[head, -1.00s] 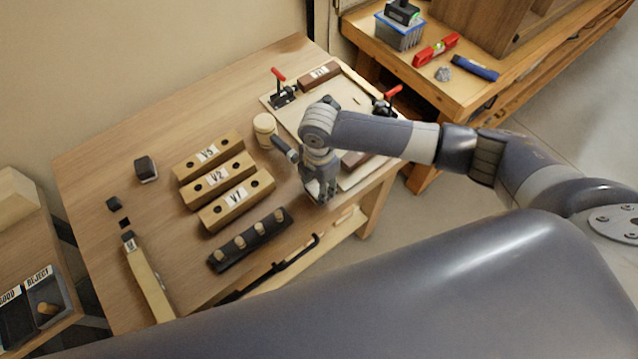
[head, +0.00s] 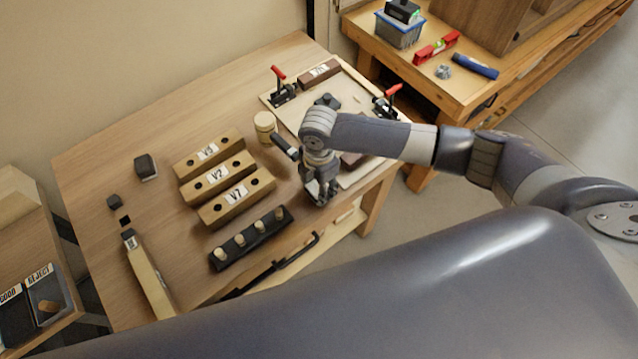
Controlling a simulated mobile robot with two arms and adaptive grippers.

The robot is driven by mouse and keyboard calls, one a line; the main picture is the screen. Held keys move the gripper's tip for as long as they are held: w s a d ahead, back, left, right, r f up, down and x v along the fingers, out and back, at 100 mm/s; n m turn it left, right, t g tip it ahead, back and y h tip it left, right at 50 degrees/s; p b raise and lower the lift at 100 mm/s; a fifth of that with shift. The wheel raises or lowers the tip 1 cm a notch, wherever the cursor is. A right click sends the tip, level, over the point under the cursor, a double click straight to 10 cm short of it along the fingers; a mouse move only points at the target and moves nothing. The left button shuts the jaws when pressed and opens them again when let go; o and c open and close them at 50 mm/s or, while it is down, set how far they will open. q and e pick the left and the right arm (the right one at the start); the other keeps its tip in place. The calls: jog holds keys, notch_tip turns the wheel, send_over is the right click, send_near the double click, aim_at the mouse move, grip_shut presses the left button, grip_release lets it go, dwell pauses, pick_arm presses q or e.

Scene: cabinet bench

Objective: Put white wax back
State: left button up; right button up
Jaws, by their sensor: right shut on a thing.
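My right gripper (head: 322,190) points down over the bench (head: 110,215), at the near side of the pale board (head: 345,182). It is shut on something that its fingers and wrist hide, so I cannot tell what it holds. No piece is clearly recognisable as the white wax. My left gripper is out of view.
Wooden blocks with holes and labels (head: 237,198) lie left of the gripper. Red-handled clamps (head: 283,92) and a brown block (head: 318,75) are on the board. GOOD and REJECT bins (head: 45,300) stand at the lower left. Free bench top lies at the far left.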

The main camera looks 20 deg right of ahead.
jog(key=o, duration=1.2)
jog(key=shift+r, duration=0.1)
notch_tip(320, 180, up, 5)
jog(key=p, duration=0.5)
jog(key=shift+r+p, duration=0.7)
jog(key=shift+r, duration=0.2)
